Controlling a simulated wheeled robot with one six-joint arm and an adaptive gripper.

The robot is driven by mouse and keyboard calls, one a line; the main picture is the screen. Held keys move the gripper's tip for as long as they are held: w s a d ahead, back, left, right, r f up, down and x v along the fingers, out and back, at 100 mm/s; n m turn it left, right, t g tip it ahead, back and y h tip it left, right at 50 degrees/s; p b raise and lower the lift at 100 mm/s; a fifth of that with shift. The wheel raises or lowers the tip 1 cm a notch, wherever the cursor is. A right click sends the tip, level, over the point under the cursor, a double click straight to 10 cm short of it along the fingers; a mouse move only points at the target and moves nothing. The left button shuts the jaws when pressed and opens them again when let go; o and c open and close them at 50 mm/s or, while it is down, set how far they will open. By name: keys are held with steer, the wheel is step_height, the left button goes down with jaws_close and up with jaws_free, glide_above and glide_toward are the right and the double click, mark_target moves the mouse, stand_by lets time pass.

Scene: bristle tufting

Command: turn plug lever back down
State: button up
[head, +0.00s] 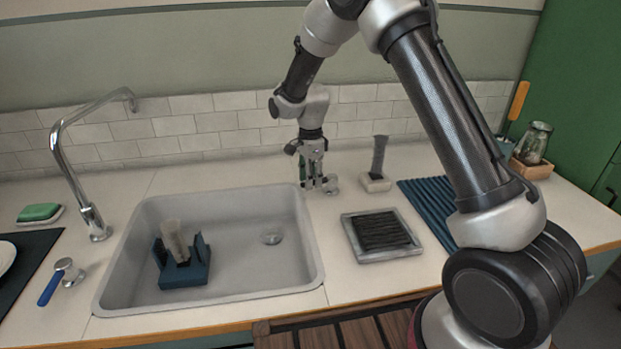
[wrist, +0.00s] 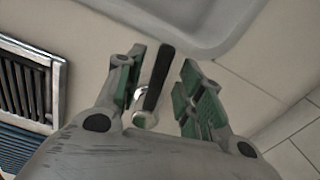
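The plug lever (wrist: 160,77) has a black handle on a round metal base and shows in the wrist view. It lies between the two green-padded fingers of my gripper (wrist: 164,70). A small metal part shows beside the fingertips.
A blue-handled tap lever (head: 50,288) stands left of the sink, near the tall faucet (head: 62,150). A blue holder (head: 186,277) with a pale block sits in the sink. A framed dark grille (head: 407,251), a small upright brush (head: 376,181) and a blue ribbed mat (head: 424,190) lie right.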

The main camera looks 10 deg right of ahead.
steer(key=shift+f, duration=0.15)
jaws_close()
steer(key=shift+s, duration=0.15)
steer(key=s+n, duration=0.2)
steer(key=n, duration=0.1)
steer(key=shift+d+n, duration=0.3)
steer(key=shift+d, duration=0.05)
steer(key=s+n, duration=0.1)
steer(key=d+n, duration=0.1)
steer(key=n, duration=0.1)
steer(key=shift+s+d+n, duration=0.2)
steer(key=shift+s+n, duration=0.1)
steer(key=shift+s, duration=0.05)
steer(key=n, duration=0.1)
steer(key=s+d+n, duration=0.1)
steer(key=n, duration=0.1)
steer(key=d+n, duration=0.1)
steer(key=shift+s+d+n, duration=0.2)
steer(key=shift+s+n, duration=0.05)
steer(key=shift+n, duration=0.05)
steer(key=shift+s+d+n, duration=0.1)
steer(key=shift+d+n, duration=0.55)
steer(key=shift+n, duration=0.4)
steer(key=shift+s+d+n, duration=0.1)
steer(key=shift+d+n, duration=0.5)
steer(key=shift+n, duration=0.45)
steer(key=shift+d, duration=0.1)
